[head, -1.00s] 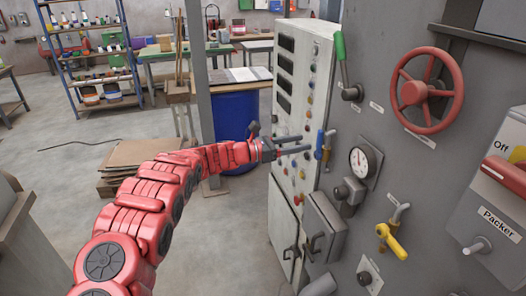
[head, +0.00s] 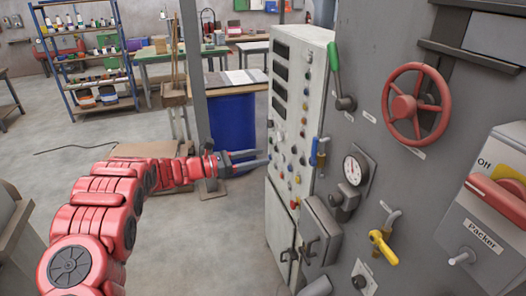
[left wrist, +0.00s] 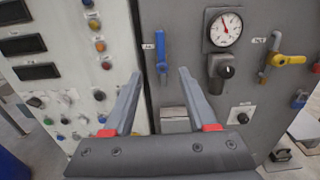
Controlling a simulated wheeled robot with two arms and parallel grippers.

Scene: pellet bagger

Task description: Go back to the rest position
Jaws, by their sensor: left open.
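My left arm reaches in from the lower left in the head view. Its left gripper (head: 248,161) is open and empty, pointing right toward the white control cabinet (head: 300,50), just left of it. In the left wrist view the two fingers of this gripper (left wrist: 160,95) are spread with nothing between them. They face the seam between the cabinet (left wrist: 75,70) and the grey machine (left wrist: 183,60). A blue-handled lever (head: 313,152) is on the machine to the right of the gripper; it also shows in the wrist view (left wrist: 161,48). My right gripper is in neither view.
The machine carries a green lever (head: 334,57), red handwheel (head: 417,104), gauge (head: 355,169), yellow valve handle (head: 382,246) and red-handled Packer switch (head: 498,200). A blue barrel (head: 233,120) stands behind the gripper. Open floor (head: 200,240) lies left of the cabinet.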

